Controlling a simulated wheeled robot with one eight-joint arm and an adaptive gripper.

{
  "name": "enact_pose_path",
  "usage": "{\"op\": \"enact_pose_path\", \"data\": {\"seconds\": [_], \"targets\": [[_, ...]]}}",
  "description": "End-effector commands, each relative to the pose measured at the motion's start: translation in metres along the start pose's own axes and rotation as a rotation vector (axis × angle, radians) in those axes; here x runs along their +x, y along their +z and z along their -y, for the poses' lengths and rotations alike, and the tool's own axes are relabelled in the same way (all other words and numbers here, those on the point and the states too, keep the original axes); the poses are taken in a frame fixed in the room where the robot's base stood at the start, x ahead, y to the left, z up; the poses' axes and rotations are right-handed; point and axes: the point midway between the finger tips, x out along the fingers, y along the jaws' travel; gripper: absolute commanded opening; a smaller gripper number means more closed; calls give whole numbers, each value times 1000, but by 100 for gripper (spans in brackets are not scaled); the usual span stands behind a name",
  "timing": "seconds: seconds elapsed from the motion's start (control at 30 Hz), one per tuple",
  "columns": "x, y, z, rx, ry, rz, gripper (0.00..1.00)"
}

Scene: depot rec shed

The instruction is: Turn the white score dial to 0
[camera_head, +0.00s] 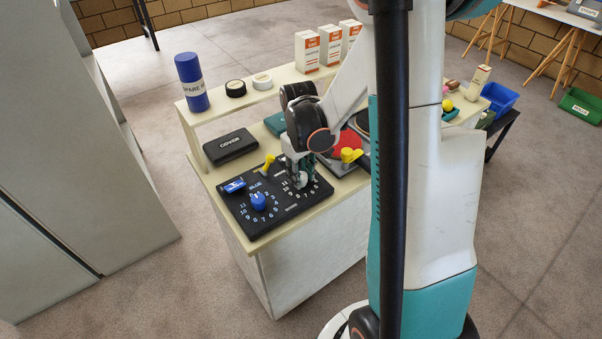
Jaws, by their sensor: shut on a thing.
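The black score panel (283,211) lies at the front left of the workbench, with two rings of pale numbers. The blue dial (258,202) stands on its left ring, clear of my gripper. My gripper (299,177) points down over the right ring, shut on the white score dial (302,182). The fingers hide most of this dial, and I cannot read which number it points to.
A blue clip-like piece (234,186) and a yellow lever (268,164) are on the panel's back part. A black case (230,147) lies behind it. A blue cylinder (191,82) and white-orange boxes (307,52) stand on the raised shelf.

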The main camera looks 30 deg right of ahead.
Motion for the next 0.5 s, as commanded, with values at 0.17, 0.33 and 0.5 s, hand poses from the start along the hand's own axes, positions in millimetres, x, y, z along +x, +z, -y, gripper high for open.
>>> {"op": "enact_pose_path", "data": {"seconds": [0.17,0.33,0.5], "targets": [[0,0,0,-71,-1,-2,6],[0,0,0,-108,-1,-3,6],[0,0,0,-119,-1,-3,6]]}}
